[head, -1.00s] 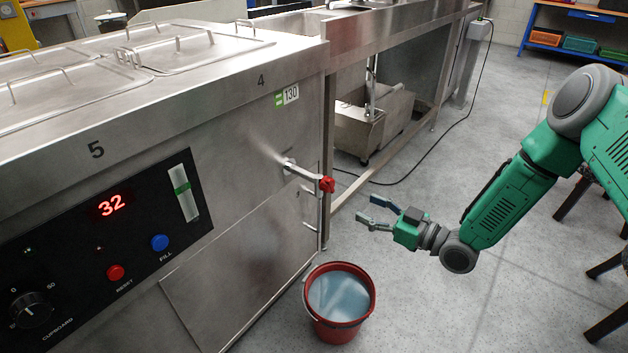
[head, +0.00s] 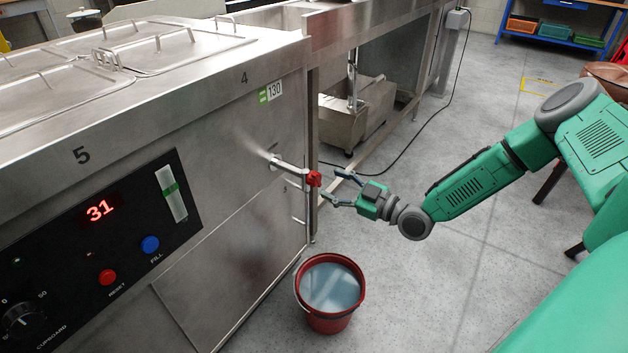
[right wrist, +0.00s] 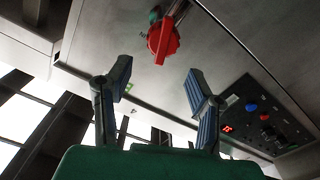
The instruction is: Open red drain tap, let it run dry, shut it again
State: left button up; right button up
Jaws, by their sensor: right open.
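The red drain tap (head: 314,179) sits at the end of a metal pipe (head: 290,169) on the steel unit's side. In the right wrist view the red tap handle (right wrist: 163,40) shows just beyond the fingers. My right gripper (head: 335,187) is open, close to the tap on its right, with the fingers pointing at it. In the right wrist view its two fingers (right wrist: 158,92) are spread and empty, and the handle lies ahead of the gap. No water stream is visible from the tap. A red bucket (head: 330,322) holding water stands on the floor below. My left gripper is not in view.
The steel unit (head: 225,215) fills the left, with a control panel whose red display (head: 99,210) reads 31. A steel sink bench (head: 395,20) stands behind, with a wheeled steel box (head: 345,125) beneath it. Grey floor (head: 420,290) is clear around the bucket.

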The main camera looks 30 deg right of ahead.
aim_at(318, 177)
jog(key=b+x, duration=0.1)
jog(key=x, duration=0.4)
jog(key=shift+w+a, duration=0.15)
jog(key=shift+w, duration=0.25)
jog(key=c, duration=1.1)
